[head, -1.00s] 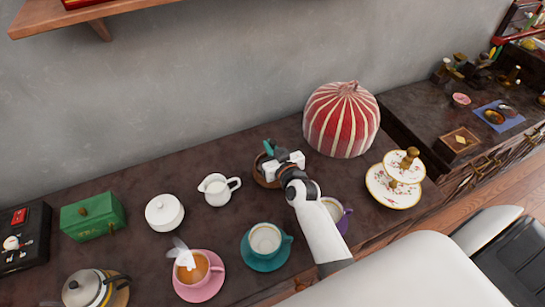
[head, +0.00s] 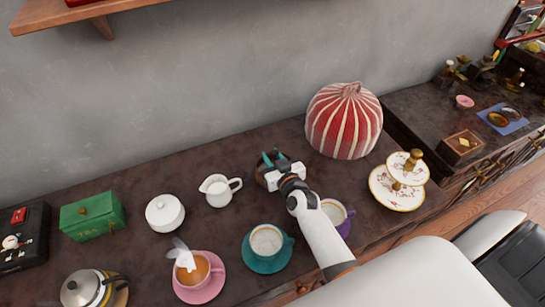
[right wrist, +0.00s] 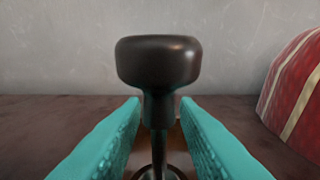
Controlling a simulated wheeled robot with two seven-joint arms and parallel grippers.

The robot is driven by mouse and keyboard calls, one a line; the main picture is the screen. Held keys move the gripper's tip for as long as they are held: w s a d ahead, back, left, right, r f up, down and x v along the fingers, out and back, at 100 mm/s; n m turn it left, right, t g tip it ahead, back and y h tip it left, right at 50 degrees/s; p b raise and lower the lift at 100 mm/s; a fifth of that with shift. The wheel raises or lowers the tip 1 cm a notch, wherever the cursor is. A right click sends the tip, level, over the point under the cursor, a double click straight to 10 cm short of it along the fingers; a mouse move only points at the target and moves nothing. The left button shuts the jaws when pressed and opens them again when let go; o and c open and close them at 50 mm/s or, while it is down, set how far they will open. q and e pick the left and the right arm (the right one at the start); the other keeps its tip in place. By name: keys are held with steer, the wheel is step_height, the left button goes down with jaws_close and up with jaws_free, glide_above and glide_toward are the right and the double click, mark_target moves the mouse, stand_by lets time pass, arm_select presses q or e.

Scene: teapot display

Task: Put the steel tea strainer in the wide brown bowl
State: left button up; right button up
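My right gripper (head: 273,156) is over the wide brown bowl (head: 261,174), which is largely hidden by the gripper in the head view. In the right wrist view, the two teal fingers (right wrist: 160,108) stand apart, one on each side of a dark upright handle (right wrist: 158,62). Narrow gaps show beside its stem. The handle has a rounded knob on top and shiny metal at its foot; it seems to be the steel tea strainer's. The strainer's lower part is hidden, so its exact seat in the bowl cannot be told. My left gripper is not in view.
A red-striped tea cosy (head: 344,120) stands right of the gripper. A white creamer (head: 218,190) and sugar pot (head: 164,212) stand left. A teal cup (head: 266,240), a purple cup (head: 333,210) and a pink saucer (head: 215,284) are nearer. A tiered stand (head: 397,190) is at right.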

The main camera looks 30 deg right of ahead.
steer(key=shift+r, duration=0.2)
steer(key=shift+s, duration=0.4)
steer(key=s+r, duration=0.1)
steer(key=s, duration=1)
steer(key=shift+a+r, duration=0.35)
steer(key=shift+r, duration=0.05)
